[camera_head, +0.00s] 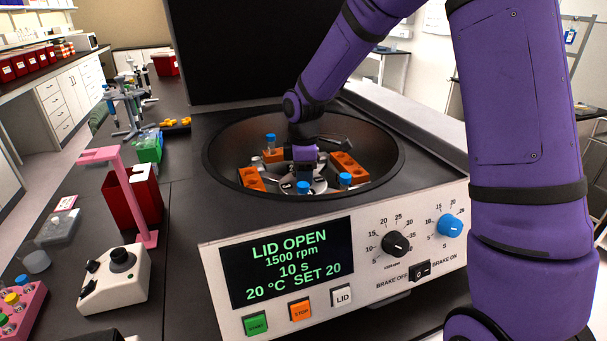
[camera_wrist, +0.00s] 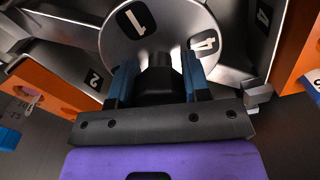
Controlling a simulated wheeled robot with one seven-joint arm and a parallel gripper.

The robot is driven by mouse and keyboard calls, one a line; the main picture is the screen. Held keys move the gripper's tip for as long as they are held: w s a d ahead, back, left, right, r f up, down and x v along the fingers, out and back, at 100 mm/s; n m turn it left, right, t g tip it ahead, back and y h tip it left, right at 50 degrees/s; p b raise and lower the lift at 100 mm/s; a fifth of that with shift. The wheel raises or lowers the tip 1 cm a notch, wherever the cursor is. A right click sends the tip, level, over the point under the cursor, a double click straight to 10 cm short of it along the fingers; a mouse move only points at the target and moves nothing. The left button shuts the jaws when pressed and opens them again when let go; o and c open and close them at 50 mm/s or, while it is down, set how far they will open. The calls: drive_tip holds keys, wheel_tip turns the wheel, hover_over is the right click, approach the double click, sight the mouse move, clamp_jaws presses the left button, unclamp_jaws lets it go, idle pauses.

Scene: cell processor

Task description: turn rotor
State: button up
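The rotor (camera_head: 318,185) sits in the open centrifuge's round bowl (camera_head: 225,155), with a bright numbered hub disc. In the wrist view the hub disc (camera_wrist: 170,22) shows labels 1 and 4. The rotor carries orange buckets, among them a right bucket (camera_head: 349,168) and a left bucket (camera_head: 252,179). Blue-capped tubes stand in or by them. My gripper (camera_head: 305,165) reaches down into the bowl above the hub. In the wrist view its blue fingers (camera_wrist: 160,78) are apart, with a dark knob-like part between them. Small gaps show beside this part; contact is unclear.
The centrifuge front panel (camera_head: 335,265) reads LID OPEN, 1500 rpm, with the brake switch (camera_head: 420,271) at right. The raised dark lid (camera_head: 255,50) stands behind the bowl. A pink stand (camera_head: 128,195), a white mixer (camera_head: 115,278) and a pink tube rack (camera_head: 20,310) are at left.

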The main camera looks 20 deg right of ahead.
drive_tip(key=o, duration=0.4)
drive_tip(key=shift+r, duration=0.1)
wheel_tip(320, 180, up, 11)
drive_tip(key=shift+f, duration=0.2)
idle(0.3)
